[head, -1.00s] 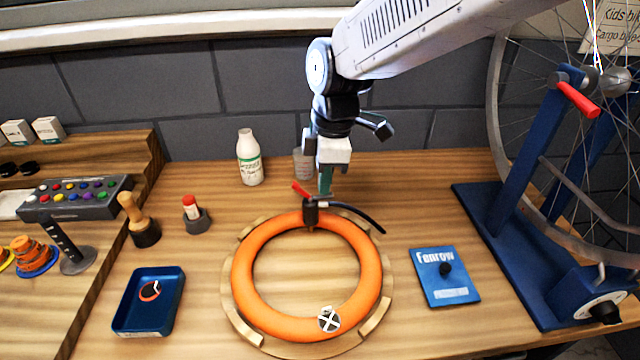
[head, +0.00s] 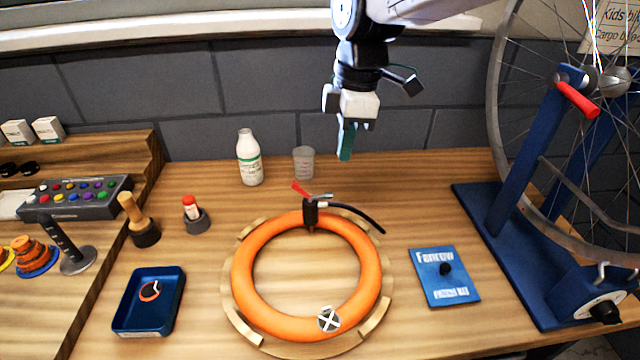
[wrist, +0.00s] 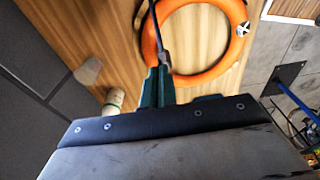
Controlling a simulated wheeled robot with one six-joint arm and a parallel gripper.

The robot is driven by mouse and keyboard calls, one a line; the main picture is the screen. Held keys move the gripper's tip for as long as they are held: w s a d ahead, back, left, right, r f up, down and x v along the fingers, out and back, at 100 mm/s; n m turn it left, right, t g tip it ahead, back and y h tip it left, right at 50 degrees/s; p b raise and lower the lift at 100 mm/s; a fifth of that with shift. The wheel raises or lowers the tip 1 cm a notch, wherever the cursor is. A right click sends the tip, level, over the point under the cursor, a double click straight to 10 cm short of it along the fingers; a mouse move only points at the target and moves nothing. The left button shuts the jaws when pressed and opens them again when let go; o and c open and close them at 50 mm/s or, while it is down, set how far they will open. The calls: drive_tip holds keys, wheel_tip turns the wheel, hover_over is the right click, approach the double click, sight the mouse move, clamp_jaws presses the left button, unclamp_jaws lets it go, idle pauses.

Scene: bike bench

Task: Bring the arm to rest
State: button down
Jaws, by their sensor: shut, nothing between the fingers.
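My gripper (head: 346,142) is shut and empty, raised above the back of the bench in front of the grey wall. Its green fingers also show in the wrist view (wrist: 157,88), closed together. Below it in the head view, the orange inner tube (head: 243,285) lies on a round wooden holder (head: 240,329). A black pump head with a red lever (head: 309,208) sits at the tube's back edge, with a black hose running right. A patch with a white cross (head: 329,319) is on the tube's front. My gripper is apart from all of these.
A white bottle (head: 249,160) and a clear cup (head: 303,163) stand at the back. A blue tray (head: 125,322) is front left, a blue Fenrow card (head: 431,285) right of the tube. The blue wheel stand (head: 524,158) holds a wheel at right. Wooden shelves (head: 148,170) are left.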

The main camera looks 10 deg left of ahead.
drive_tip(key=shift+d+r, duration=0.1)
drive_tip(key=shift+r, duration=0.5)
drive_tip(key=s+d+m, duration=0.7)
drive_tip(key=d, duration=0.3)
drive_tip(key=s+d+f+m+t, duration=0.1)
drive_tip(key=s+d+m, duration=0.6)
drive_tip(key=d, duration=0.3)
drive_tip(key=s+d+m+h, duration=0.1)
drive_tip(key=s+d+m, duration=0.6)
drive_tip(key=d, duration=0.3)
drive_tip(key=shift+s+d+f+t, duration=0.15)
drive_tip(key=shift+s+d+t, duration=0.15)
drive_tip(key=shift+s+t, duration=0.15)
